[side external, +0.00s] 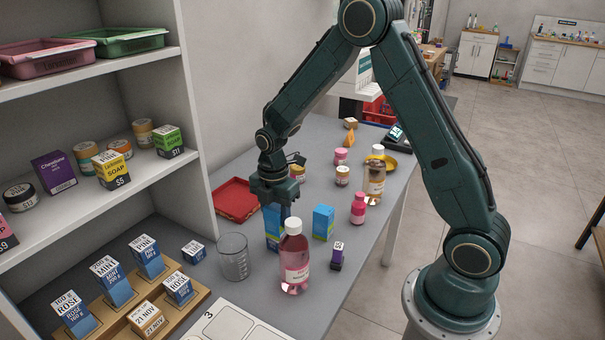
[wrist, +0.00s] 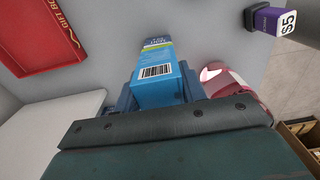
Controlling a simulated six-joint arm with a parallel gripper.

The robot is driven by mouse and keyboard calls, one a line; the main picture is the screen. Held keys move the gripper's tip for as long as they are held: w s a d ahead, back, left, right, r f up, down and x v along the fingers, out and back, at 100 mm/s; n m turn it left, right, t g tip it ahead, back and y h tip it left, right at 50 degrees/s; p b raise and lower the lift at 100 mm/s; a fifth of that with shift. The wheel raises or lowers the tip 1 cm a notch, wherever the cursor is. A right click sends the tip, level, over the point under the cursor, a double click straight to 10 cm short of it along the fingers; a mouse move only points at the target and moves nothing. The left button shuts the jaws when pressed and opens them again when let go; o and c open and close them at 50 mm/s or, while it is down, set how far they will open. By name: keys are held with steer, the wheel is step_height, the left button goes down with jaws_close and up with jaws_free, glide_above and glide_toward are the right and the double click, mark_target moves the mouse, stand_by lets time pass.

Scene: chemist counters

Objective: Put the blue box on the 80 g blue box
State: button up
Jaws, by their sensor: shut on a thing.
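My gripper (side external: 274,190) points down over the counter and is shut on a light blue box (side external: 275,228). The box hangs upright below the jaws. It also shows in the wrist view (wrist: 157,88), with a barcode on the face toward the camera. I cannot tell whether its bottom touches the counter. A second light blue box (side external: 323,222) stands on the counter to its right. Dark blue boxes with white tops stand on a wooden rack, including a mint one (side external: 113,282) and a rose one (side external: 75,315). I cannot make out which box is marked 80 g.
A pink bottle with a white cap (side external: 295,265) stands close in front of the held box. A glass beaker (side external: 233,257) is at its left. A red tray (side external: 237,200) lies behind. A small purple box (side external: 337,255) stands at right. Shelves (side external: 110,200) rise at left.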

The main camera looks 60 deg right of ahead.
steer(key=o, duration=1.1)
steer(key=shift+f, duration=0.1)
steer(key=shift+c, duration=0.2)
step_height(320, 180, up, 12)
steer(key=shift+r, duration=0.15)
stand_by(0.3)
